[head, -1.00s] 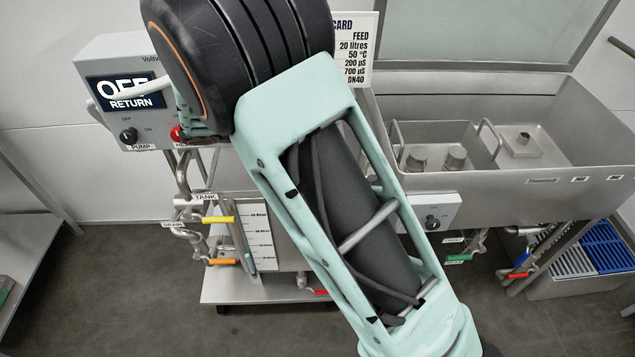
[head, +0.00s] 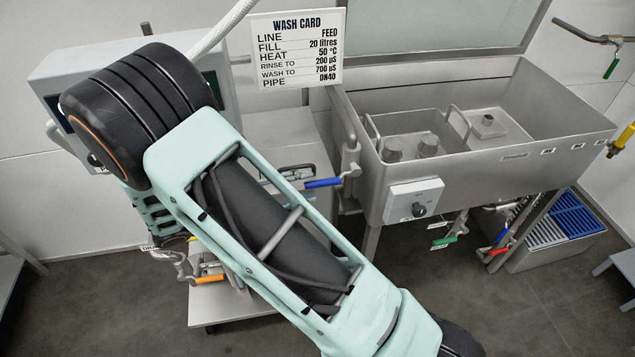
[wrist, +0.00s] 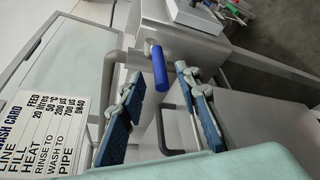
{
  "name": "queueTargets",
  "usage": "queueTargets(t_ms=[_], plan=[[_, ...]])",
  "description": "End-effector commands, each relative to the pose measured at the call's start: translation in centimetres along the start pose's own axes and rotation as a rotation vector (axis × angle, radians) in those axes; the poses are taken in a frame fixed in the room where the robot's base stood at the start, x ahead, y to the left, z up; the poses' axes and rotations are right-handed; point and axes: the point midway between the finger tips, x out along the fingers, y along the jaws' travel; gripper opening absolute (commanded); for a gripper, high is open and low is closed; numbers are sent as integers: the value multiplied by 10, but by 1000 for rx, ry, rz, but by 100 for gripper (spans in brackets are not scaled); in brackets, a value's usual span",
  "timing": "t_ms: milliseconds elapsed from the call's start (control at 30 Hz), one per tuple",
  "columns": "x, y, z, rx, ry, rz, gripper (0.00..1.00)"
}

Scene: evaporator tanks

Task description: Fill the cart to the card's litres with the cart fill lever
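The wash card (head: 297,50) reads FEED, fill 20 litres, heat 50 °C; it also shows sideways in the wrist view (wrist: 45,130). A blue-handled lever (head: 322,183) sticks out on a pipe at the left end of the steel sink; I see no label on it. In the wrist view the same blue handle (wrist: 159,68) lies ahead, in the gap between my fingers. My gripper (wrist: 160,88) is open and empty, its two blue-padded fingers apart. The cart (head: 235,308) stands low at left, its level scale hidden by my arm.
The steel sink (head: 500,150) fills the right, with a switch box (head: 413,203) on its front. An orange lever (head: 208,279) sits low on the cart. Green (head: 443,242) and red (head: 499,251) levers hang under the sink. My arm covers the control box's display.

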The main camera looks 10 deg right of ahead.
Motion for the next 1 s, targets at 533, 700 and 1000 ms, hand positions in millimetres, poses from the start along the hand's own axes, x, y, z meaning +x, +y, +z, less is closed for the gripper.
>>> queueTargets(t_ms=[533, 700, 1000], plan=[[46, 0, 0, 1, 1, 0, 30], [46, 0, 0, 1, 1, 0, 25], [46, 0, 0, 1, 1, 0, 0]])
